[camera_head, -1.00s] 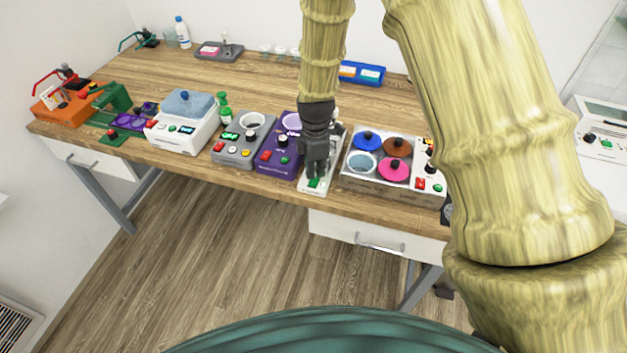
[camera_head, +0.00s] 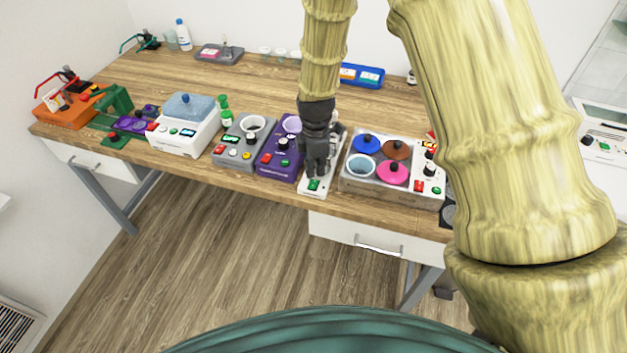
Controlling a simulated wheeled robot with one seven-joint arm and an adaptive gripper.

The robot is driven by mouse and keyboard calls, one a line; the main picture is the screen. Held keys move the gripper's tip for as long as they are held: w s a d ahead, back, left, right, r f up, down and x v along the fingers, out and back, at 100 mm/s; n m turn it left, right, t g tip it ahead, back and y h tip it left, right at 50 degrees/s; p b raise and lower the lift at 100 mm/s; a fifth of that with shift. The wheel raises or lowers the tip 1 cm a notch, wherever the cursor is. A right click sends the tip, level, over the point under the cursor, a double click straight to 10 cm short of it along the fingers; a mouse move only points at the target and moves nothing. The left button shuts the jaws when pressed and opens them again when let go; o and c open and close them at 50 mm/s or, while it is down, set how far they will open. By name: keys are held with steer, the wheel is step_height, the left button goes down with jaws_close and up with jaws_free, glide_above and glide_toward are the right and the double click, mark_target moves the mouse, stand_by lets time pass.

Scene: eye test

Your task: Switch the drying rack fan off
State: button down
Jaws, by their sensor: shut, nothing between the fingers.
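A narrow white device (camera_head: 309,193) stands near the front edge of the wooden table, with a small green switch (camera_head: 314,185) at its front end. I cannot tell for sure that it is the drying rack fan; its rear part is mostly hidden by my gripper. My dark gripper (camera_head: 317,173) points down over this device, with its fingers shut and empty. The fingertips are just behind the green switch in the picture. Whether they touch the device cannot be told from this view.
A purple device (camera_head: 268,161) stands close on the left, then a grey one (camera_head: 232,152) and a white one with a blue lid (camera_head: 188,135). On the right is a unit with several coloured lids (camera_head: 391,174). The floor in front of the table is clear.

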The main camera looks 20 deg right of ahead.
mark_target(315, 180)
steer(key=shift+r+p, duration=1.6)
steer(key=shift+r, duration=0.9)
steer(key=shift+f, duration=0.1)
steer(key=s+d+f+m+b, duration=0.3)
steer(key=s+f+m+b, duration=0.7)
steer(key=s+f, duration=2.2)
steer(key=shift+s+d+f+m, duration=0.3)
steer(key=shift+s+m, duration=1.65)
steer(key=shift+m, duration=1.85)
steer(key=shift+a, duration=0.1)
